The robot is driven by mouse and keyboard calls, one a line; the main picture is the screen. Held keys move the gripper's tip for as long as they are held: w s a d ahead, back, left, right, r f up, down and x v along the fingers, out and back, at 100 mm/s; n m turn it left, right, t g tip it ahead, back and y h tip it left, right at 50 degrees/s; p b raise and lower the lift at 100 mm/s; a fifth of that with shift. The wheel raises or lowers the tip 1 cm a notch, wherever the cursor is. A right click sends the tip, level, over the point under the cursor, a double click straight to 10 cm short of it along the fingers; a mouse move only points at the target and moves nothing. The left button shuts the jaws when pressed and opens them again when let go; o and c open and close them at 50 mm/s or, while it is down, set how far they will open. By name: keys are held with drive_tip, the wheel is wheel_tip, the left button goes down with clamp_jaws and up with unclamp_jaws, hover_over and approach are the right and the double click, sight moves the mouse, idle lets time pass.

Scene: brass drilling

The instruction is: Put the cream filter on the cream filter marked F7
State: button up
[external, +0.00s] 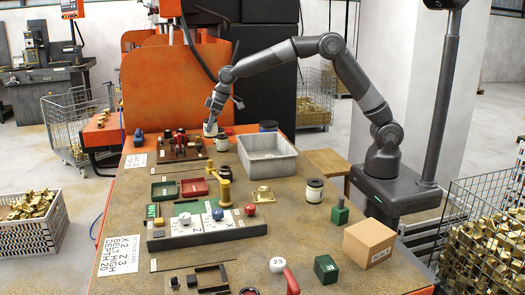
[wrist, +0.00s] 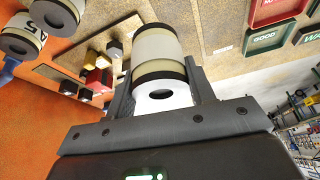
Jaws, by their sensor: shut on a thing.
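My gripper (external: 211,119) is shut on a cream filter (wrist: 157,48) with dark bands and a white end with a dark hole. In the wrist view the filter sits between the two fingers of my gripper (wrist: 160,78). In the external view the held filter (external: 210,130) is small, at the far side of the table. Another cream filter (external: 222,143) stands just in front of it. The wrist view shows two more cream filters at the upper left, one with a dark mark (wrist: 22,36) and one cut by the edge (wrist: 58,11). I cannot read F7 on any.
A grey bin (external: 267,168) stands to the right of my gripper. A brown fixture board (external: 180,157) lies to the left, and red and green trays (external: 194,187) in front. A dark-lidded cream jar (external: 314,191) stands further right. The table's front is crowded with blocks.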

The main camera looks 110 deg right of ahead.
drive_tip(key=s+a+r+n, duration=0.2)
drive_tip(key=s+a+r, duration=0.25)
drive_tip(key=a, duration=0.55)
drive_tip(key=s+a+r+n+y, duration=0.1)
drive_tip(key=s+a+n+y, duration=0.15)
drive_tip(key=s+a, duration=0.9)
drive_tip(key=s+a+r+n+y, duration=0.1)
drive_tip(key=s+a+n, duration=0.3)
drive_tip(key=s+a, duration=0.7)
hover_over(316, 182)
drive_tip(key=shift+g+h, duration=0.25)
drive_tip(key=shift+g, duration=0.05)
wheel_tip(316, 182, down, 7)
drive_tip(key=shift+w+r, duration=0.1)
drive_tip(key=shift+f, duration=2)
drive_tip(key=shift+f, duration=0.1)
drive_tip(key=o, duration=1.1)
